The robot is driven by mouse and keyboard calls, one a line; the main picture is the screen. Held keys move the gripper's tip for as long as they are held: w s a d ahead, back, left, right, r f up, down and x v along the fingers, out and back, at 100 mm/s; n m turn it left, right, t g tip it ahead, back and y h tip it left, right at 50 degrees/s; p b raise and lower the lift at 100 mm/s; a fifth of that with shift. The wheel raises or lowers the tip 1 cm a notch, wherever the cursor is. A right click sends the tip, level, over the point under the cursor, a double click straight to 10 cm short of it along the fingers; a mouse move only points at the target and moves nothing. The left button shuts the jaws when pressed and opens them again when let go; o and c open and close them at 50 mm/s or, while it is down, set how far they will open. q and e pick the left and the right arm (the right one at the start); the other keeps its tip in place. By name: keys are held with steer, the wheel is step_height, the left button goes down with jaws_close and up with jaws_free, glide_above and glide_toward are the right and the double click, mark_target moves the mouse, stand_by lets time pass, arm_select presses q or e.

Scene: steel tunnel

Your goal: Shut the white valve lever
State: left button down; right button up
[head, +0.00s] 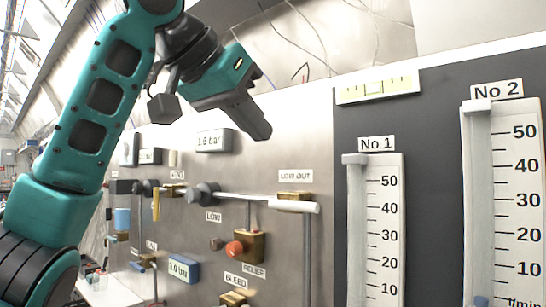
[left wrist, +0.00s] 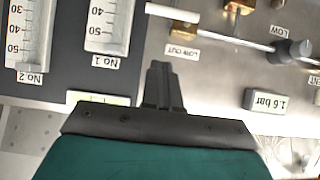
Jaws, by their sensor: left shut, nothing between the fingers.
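The white valve lever (head: 300,207) lies nearly level across the front of a brass valve body (head: 296,195), under the label "LOW OUT". It runs roughly in line with the thin metal pipe (head: 245,197) coming from the left. In the left wrist view the white lever (left wrist: 172,13) shows at the top, beside the brass body (left wrist: 184,28). My left gripper (head: 262,132) is shut and empty, above and left of the lever in the head view and apart from it. Its closed fingers (left wrist: 160,70) point toward the panel in the wrist view. My right gripper is not in view.
A red-orange knob (head: 235,249) on a brass relief valve sits below the pipe. A dark grey regulator knob (head: 204,193) is at the pipe's left end. A "1.6 bar" display (head: 214,140) is above. Two flow scales, No 1 (head: 376,240) and No 2 (head: 515,200), stand at right.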

arm_select(q)
glide_above(296, 205)
steer(key=s+a, duration=0.2)
steer(key=s, duration=0.1)
step_height(296, 205, down, 5)
steer(key=f, duration=0.1)
steer(key=w+f, duration=0.1)
steer(key=d+f+p, duration=0.1)
steer(key=f, duration=0.1)
steer(key=shift+w+d, duration=0.1)
steer(key=shift+w, duration=0.1)
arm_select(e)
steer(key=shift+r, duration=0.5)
arm_select(q)
steer(key=shift+f, duration=0.1)
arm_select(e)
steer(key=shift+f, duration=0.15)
arm_select(q)
steer(key=shift+s+d+f+b, duration=0.1)
steer(key=shift+s+b, duration=0.05)
steer(key=shift+b, duration=0.15)
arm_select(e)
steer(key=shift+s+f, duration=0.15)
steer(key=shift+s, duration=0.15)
